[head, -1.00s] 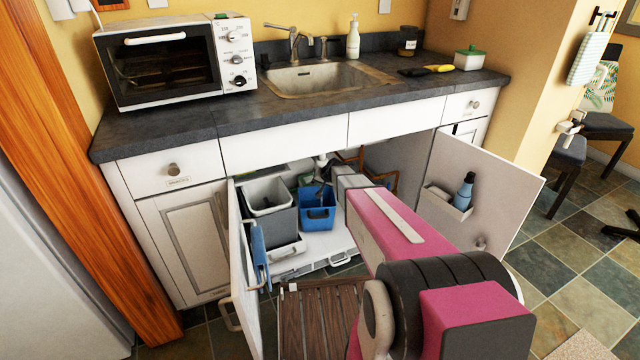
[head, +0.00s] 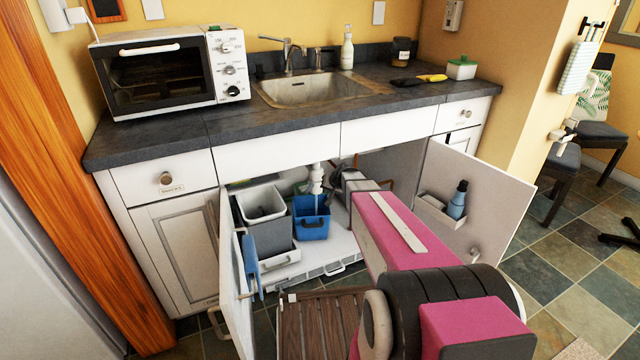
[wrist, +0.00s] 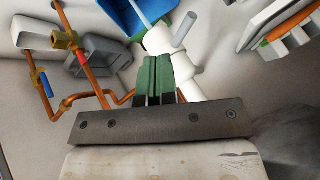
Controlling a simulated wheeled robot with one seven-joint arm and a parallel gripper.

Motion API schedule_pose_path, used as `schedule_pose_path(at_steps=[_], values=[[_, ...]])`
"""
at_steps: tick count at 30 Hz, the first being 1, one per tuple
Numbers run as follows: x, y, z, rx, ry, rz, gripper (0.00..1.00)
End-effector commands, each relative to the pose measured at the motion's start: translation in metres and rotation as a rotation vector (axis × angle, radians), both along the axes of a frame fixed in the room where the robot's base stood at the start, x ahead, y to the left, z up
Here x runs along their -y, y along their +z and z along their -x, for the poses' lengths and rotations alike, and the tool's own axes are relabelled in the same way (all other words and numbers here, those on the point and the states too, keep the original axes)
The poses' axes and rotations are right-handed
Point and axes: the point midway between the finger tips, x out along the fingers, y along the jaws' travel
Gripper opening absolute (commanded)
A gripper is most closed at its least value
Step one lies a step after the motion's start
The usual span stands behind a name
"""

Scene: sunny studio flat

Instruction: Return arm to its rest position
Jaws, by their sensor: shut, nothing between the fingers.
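My arm, pink with dark joints, reaches into the open cabinet under the sink in the head view. Its grey wrist end is inside the cabinet, and my fingers are hidden there. In the wrist view, my gripper (wrist: 157,62) shows two green fingers shut together with nothing between them. The fingers are close to the white drain pipe (wrist: 176,68), which is behind or beside them; I cannot tell if they touch. The drain pipe also shows in the head view (head: 316,180).
The left cabinet door (head: 236,290) and right cabinet door (head: 478,200) stand open on both sides of my arm. A grey bin (head: 265,225) and blue bin (head: 311,220) stand inside. Copper pipes (wrist: 87,80) run along the cabinet. A slatted wooden surface (head: 318,325) lies in front.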

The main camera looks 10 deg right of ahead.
Motion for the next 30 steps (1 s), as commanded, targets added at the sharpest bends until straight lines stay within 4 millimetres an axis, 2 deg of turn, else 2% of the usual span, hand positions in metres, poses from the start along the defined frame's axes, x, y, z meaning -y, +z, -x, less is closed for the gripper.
schedule_pose_path(at_steps=[2, 5, 9, 12, 16, 18, 21, 30], values=[[-0.001, 0.005, 0.02, -0.022, 0.016, 0.015, 0.0], [-0.004, 0.01, 0.063, -0.09, 0.057, 0.061, 0.0], [-0.002, 0.019, 0.148, -0.242, 0.127, 0.172, 0.0], [0.005, 0.027, 0.204, -0.349, 0.158, 0.259, 0.0], [0.016, 0.037, 0.259, -0.462, 0.173, 0.353, 0.0], [0.021, 0.041, 0.277, -0.503, 0.176, 0.389, 0.0], [0.025, 0.044, 0.291, -0.535, 0.176, 0.418, 0.0], [0.027, 0.044, 0.292, -0.545, 0.175, 0.428, 0.0]])
